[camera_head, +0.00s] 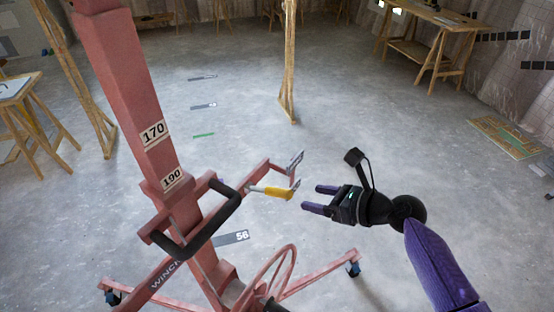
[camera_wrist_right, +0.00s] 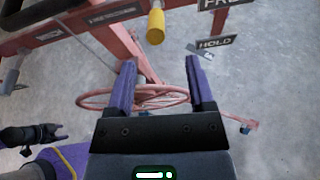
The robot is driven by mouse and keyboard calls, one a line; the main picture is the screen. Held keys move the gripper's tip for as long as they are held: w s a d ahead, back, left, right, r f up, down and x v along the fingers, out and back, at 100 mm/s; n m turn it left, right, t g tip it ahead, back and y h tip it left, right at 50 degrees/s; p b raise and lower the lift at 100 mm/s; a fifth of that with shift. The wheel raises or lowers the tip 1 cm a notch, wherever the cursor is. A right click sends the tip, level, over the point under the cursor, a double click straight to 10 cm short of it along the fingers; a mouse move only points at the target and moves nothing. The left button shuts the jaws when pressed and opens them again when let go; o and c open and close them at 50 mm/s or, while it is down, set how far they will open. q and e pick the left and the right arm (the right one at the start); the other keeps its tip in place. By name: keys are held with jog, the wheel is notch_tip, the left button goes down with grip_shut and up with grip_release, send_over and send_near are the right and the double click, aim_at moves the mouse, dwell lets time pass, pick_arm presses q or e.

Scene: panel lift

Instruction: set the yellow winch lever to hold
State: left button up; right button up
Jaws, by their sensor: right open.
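The yellow winch lever (camera_head: 276,192) sticks out from the red lift's side arm in the head view. Its yellow grip also shows in the wrist view (camera_wrist_right: 155,27), at the top centre. A HOLD plate (camera_wrist_right: 215,42) and a partly cut-off FREE plate (camera_wrist_right: 224,3) are right of the grip there. I cannot tell which setting the lever is at. My right gripper (camera_head: 312,198) is open and empty, just right of the lever's end and apart from it. A dark gripper, seemingly my left (camera_wrist_right: 60,132), shows small at the wrist view's lower left; its jaws are unclear.
The red lift mast (camera_head: 125,85) stands left, with a black handle (camera_head: 205,225) and a red handwheel (camera_head: 272,272) below. Wooden trestles and a workbench (camera_head: 430,15) stand farther back.

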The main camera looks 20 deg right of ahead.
aim_at(271, 190)
jog(key=b+x, duration=0.2)
jog(key=x, duration=0.6)
jog(key=shift+w+a+f, duration=0.1)
jog(key=shift+a, duration=0.3)
pick_arm(q)
jog(key=f, duration=0.1)
jog(key=s+a+f, duration=0.1)
jog(key=shift+s+a+f+b, duration=0.1)
jog(key=shift+s+f+b, duration=0.05)
jog(key=shift+f+b, duration=0.15)
pick_arm(e)
jog(key=shift+w+a+f, duration=0.1)
jog(key=shift+w+a, duration=0.15)
jog(key=c, duration=0.8)
grip_shut()
pick_arm(q)
jog(key=shift+d, duration=0.45)
jog(key=shift+a, duration=0.45)
